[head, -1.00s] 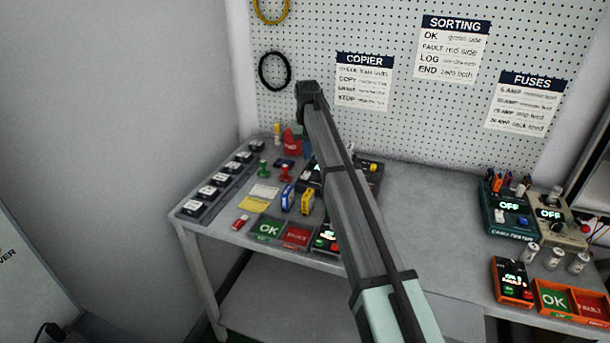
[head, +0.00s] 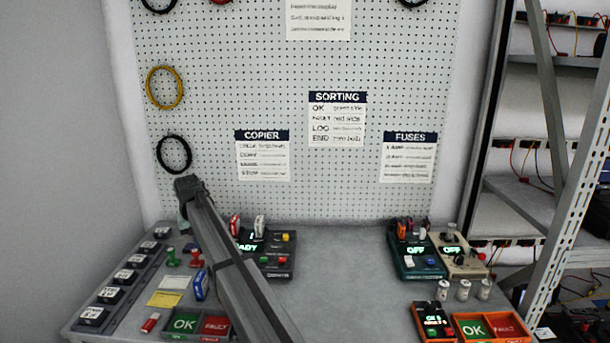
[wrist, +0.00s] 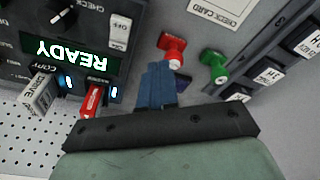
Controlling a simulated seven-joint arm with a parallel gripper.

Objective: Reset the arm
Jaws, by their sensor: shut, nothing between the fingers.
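My gripper (wrist: 160,84) shows in the wrist view with its two blue-grey fingers together and nothing between them. It is over the grey table (head: 345,290), next to a red stamp (wrist: 172,50) and a green stamp (wrist: 214,66). A small dark blue item is partly hidden behind the fingers. In the head view my arm (head: 235,265) reaches from the bottom up to the back left of the table. Its far end is in front of the pegboard, and the fingertips cannot be made out there.
The copier unit (head: 279,262) reads READY, with two cards (wrist: 38,93) (wrist: 91,98) in its slots. A row of labelled black blocks (head: 125,276) lines the left edge. The table's middle is bare.

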